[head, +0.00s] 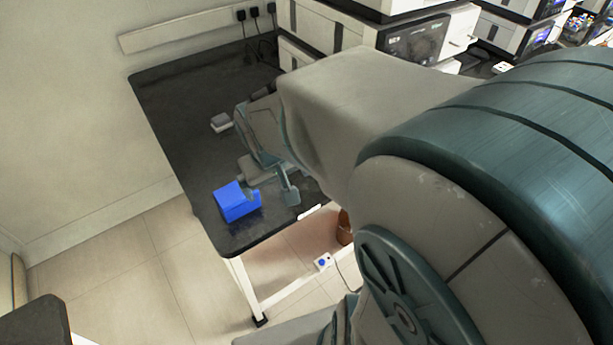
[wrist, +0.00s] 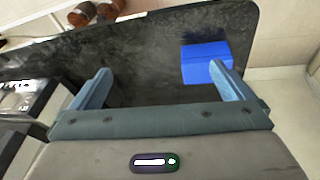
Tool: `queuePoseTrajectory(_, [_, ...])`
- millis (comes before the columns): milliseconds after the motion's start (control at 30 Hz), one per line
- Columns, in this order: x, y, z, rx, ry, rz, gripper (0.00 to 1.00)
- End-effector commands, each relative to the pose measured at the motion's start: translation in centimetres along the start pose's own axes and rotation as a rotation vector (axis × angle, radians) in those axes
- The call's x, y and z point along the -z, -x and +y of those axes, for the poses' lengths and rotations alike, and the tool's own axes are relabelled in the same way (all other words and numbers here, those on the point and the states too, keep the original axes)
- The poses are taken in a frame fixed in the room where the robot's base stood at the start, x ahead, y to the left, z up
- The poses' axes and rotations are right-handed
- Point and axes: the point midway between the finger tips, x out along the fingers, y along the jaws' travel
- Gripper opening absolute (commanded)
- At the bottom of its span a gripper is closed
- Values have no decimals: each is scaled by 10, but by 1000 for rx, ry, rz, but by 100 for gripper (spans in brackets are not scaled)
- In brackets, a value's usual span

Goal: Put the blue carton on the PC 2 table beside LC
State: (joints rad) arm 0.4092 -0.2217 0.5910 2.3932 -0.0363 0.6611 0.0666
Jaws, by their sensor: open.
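The blue carton (head: 236,202) stands on the black table (head: 170,100) near its front end in the head view. It also shows in the wrist view (wrist: 204,62), upper right, partly behind one finger. My gripper (head: 269,190) is over the table just beside the carton, to its right in the head view. In the wrist view my gripper (wrist: 160,88) has its two fingers wide apart with only bare table top between them, apart from the carton's edge by the right finger. Whether the finger touches the carton cannot be told.
A small grey-white box (head: 221,122) lies farther back on the table. White instruments (head: 415,40) stand at the back right. A wall is to the left. Brown bottles (wrist: 82,14) show past the table edge in the wrist view. The table's left strip is clear.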

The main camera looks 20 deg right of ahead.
Motion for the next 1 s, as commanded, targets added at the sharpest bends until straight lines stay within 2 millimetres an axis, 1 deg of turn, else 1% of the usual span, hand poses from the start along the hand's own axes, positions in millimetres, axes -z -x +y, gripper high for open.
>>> queuePoseTrajectory(33, [-10,9,6,-7,-17,-3,100])
queuePoseTrajectory(200, [-45,34,28,16,-93,-30,100])
queuePoseTrajectory(300, [-62,42,35,49,-128,-44,100])
queuePoseTrajectory(433, [-76,48,40,85,-155,-56,100])
queuePoseTrajectory(567, [-82,50,42,101,-166,-64,100])
queuePoseTrajectory(833, [-82,51,42,101,-169,-64,100])
queuePoseTrajectory(933, [-80,58,43,100,-169,-61,100])
queuePoseTrajectory(1000, [-77,68,45,99,-171,-56,100])
